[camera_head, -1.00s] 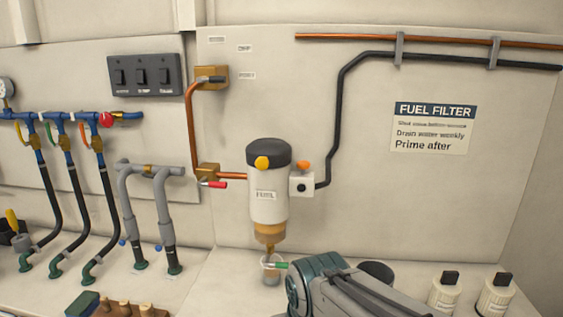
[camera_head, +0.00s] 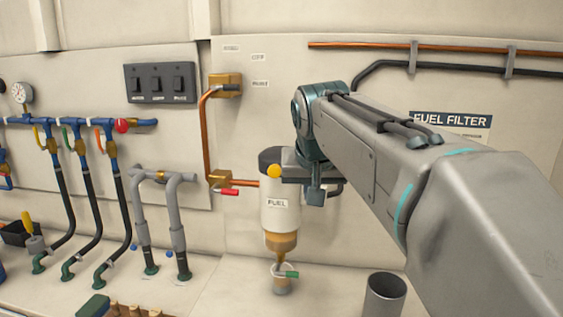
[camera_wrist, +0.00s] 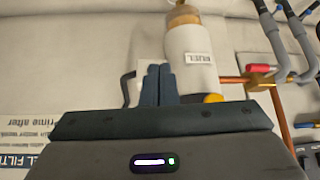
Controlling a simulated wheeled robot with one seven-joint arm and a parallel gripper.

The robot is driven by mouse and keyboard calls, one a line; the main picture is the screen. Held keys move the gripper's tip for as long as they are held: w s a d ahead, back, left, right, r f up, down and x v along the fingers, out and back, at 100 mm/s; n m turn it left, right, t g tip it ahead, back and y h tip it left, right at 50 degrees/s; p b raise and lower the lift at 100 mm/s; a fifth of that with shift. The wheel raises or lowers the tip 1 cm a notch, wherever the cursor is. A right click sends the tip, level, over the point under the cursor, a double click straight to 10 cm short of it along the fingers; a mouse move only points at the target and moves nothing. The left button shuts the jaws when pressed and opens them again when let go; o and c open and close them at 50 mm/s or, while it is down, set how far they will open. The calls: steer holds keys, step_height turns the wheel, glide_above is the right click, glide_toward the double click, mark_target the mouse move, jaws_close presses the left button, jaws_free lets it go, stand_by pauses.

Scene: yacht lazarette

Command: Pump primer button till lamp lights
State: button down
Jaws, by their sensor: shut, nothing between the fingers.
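The white fuel filter (camera_head: 280,207) hangs on the back wall with a dark cap. A yellow knob (camera_head: 274,171) is on its head; it also shows in the wrist view (camera_wrist: 213,98), where the picture is upside down. My gripper (camera_wrist: 160,68) is shut and empty. Its fingers point at the wall beside the filter and overlap its edge in the wrist view; I cannot tell whether they touch anything. In the head view, my wrist covers the filter head's right side, including the white box and orange knob there. I see no lit lamp.
A red-handled valve (camera_head: 229,192) and copper pipe (camera_head: 206,135) are left of the filter. A grey cylinder (camera_head: 385,296) stands at the front right. The FUEL FILTER sign (camera_head: 450,120) is partly covered.

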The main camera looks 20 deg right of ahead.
steer(key=w+d+r+m+t, duration=0.1)
steer(key=w+r, duration=0.1)
steer(key=r, duration=0.4)
steer(key=w+d+r+m+h, duration=0.1)
steer(key=w+d+r, duration=0.1)
steer(key=r, duration=0.4)
steer(key=shift+w+d+t, duration=0.2)
steer(key=shift+w+t, duration=0.05)
steer(key=shift+t, duration=0.15)
steer(key=shift+r, duration=0.1)
steer(key=x, duration=0.4)
steer(key=s+f+x, duration=0.1)
steer(key=x, duration=0.7)
steer(key=shift+s+a+f, duration=0.1)
steer(key=shift+s+f, duration=0.05)
steer(key=shift+f, duration=0.65)
